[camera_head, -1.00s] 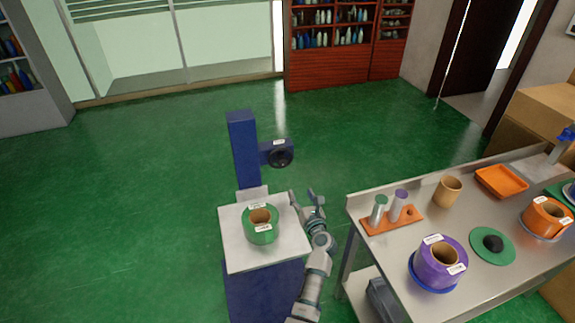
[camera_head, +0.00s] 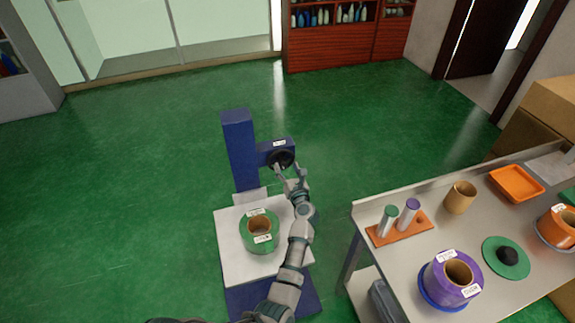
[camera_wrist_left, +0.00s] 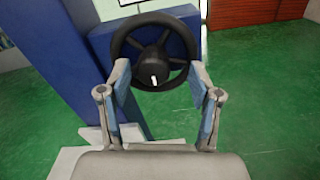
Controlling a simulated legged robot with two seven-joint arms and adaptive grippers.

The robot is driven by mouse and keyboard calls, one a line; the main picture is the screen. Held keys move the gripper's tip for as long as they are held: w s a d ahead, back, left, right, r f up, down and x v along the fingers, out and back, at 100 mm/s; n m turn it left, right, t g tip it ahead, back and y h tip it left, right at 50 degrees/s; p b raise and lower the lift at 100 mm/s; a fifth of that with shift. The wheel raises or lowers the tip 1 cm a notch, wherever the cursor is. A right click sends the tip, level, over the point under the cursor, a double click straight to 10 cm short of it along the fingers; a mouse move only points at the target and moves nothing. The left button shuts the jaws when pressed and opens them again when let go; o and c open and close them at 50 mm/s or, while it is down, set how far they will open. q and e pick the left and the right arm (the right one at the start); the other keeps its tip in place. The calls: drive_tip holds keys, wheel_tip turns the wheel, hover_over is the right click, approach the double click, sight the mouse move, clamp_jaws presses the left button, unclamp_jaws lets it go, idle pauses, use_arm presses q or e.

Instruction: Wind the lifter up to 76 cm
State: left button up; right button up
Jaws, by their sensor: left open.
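The lifter has a blue column (camera_head: 240,150) and a white platform (camera_head: 232,262) carrying a green roll (camera_head: 259,232). A black handwheel (camera_head: 281,157) sits on a blue side box with a small white label. In the left wrist view the handwheel (camera_wrist_left: 153,48) has spokes and a hub with a white mark. My left gripper (camera_head: 289,170) is open in front of the wheel. In the left wrist view its two fingers (camera_wrist_left: 158,82) stand apart on either side of the hub, overlapping the wheel's lower part. I cannot tell whether they touch it. My right gripper is not in view.
A steel table (camera_head: 400,278) stands to the right. It bears an orange rack (camera_head: 400,229) with two cylinders, a purple roll (camera_head: 451,277), a tan cup (camera_head: 460,197) and an orange tray (camera_head: 516,183). Green floor is free left of and behind the lifter.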

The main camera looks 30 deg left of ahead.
use_arm(q)
drive_tip(key=shift+s+a+f, duration=0.1)
drive_tip(key=shift+a+f, duration=0.1)
drive_tip(key=shift+a, duration=0.4)
drive_tip(key=shift+a+f, duration=0.1)
drive_tip(key=shift+a, duration=0.2)
drive_tip(key=c, duration=0.7)
drive_tip(key=shift+d, duration=0.1)
drive_tip(key=c, duration=0.3)
drive_tip(key=shift+d, duration=0.3)
drive_tip(key=shift+c, duration=0.8)
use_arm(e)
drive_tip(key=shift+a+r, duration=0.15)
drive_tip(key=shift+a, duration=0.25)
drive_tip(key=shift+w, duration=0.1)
